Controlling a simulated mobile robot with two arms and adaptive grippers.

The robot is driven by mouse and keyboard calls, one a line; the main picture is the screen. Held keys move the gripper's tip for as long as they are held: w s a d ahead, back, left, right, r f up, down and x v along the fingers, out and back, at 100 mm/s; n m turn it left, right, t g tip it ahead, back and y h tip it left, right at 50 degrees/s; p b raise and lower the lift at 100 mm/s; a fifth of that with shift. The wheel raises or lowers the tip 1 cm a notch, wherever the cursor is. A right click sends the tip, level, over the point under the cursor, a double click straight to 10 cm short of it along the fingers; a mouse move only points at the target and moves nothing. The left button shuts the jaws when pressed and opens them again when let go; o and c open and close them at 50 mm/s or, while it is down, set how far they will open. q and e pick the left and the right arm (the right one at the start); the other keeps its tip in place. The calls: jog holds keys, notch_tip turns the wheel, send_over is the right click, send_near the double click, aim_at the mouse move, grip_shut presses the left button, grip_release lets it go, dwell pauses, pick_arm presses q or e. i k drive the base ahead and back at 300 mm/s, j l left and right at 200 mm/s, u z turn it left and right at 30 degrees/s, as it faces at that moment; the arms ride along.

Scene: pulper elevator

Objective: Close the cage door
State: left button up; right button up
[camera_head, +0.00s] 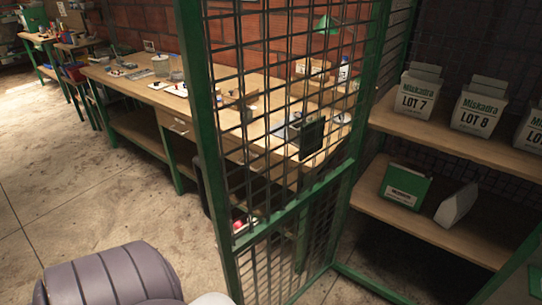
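The cage door (294,207) is a green metal frame with dark wire mesh, standing in the middle of the camera_head view. It stands open, with its near upright edge out toward me and its far edge by the cage's green post. The cage opening to its right is uncovered, and shelves show inside. The door's bottom near corner is cut off by the picture edge. No latch or handle can be made out clearly. Neither of my grippers is in view, and nothing is seen touching the door.
Cage shelves (455,236) at right hold white boxes marked LOT 7 (415,99) and LOT 8 (477,110) and a green box (404,186). A long wooden workbench (225,88) stands behind the door. Bare floor (75,190) is open at left.

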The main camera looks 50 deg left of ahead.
aim_at(307, 137)
jog(key=k+j+z, duration=0.1)
jog(key=j, duration=0.35)
jog(key=k+j+z, duration=0.1)
jog(key=j, duration=0.3)
jog(key=k+j+z, duration=0.1)
jog(key=k+j, duration=0.2)
jog(key=k+j+z, duration=0.1)
jog(key=j, duration=0.45)
jog(key=i+j+z, duration=0.1)
jog(key=j, duration=0.7)
jog(key=i+j+z, duration=0.15)
jog(key=j, duration=0.7)
